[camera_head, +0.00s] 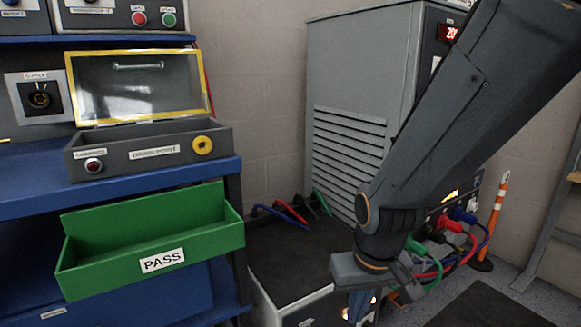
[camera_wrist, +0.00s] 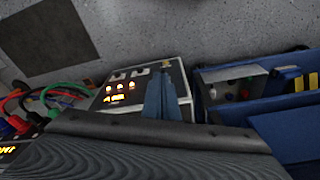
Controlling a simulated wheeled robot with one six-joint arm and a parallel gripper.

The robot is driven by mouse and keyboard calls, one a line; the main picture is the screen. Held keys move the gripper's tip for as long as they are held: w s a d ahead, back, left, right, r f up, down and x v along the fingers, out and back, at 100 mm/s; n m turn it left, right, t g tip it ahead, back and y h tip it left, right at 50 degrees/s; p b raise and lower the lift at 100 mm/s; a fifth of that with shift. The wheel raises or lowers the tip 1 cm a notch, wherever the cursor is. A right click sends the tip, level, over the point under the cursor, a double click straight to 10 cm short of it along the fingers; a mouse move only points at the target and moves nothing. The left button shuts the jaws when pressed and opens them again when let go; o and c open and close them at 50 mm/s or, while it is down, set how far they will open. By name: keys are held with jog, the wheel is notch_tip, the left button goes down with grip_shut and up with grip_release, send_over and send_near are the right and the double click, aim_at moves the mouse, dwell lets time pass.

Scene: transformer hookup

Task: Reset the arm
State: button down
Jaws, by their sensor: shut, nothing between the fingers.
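My arm reaches down from the upper right in the head view, bent at a dark joint. My gripper (camera_head: 357,308) points down at the bottom edge of that view, in front of a low cabinet with a dark top (camera_head: 290,262). In the wrist view, my gripper (camera_wrist: 163,75) shows as two blue-grey fingers close together, with nothing between them. Behind the fingers is a panel with orange lights (camera_wrist: 122,87). The fingertips appear clear of it, though the exact gap cannot be told.
A green PASS bin (camera_head: 150,240) and a box with a raised yellow-framed clear lid (camera_head: 140,88) are at the blue bench, left. A tall grey vented cabinet (camera_head: 350,90) stands behind. Coloured cables (camera_head: 450,240) and an orange-white post (camera_head: 497,215) are right.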

jog(key=s+a+n+g, duration=0.2)
jog(key=s+a+n, duration=0.3)
jog(key=s+a, duration=0.75)
jog(key=d+r+m+p, duration=0.3)
jog(key=d+r+p, duration=0.6)
jog(key=r+p, duration=0.4)
jog(key=w+d+r+m+p, duration=0.1)
jog(key=d+r+m+p, duration=0.3)
jog(key=d+r+p, duration=0.6)
notch_tip(320, 180, up, 4)
jog(key=p, duration=0.5)
jog(key=shift+d+r, duration=0.15)
jog(key=shift+r, duration=0.05)
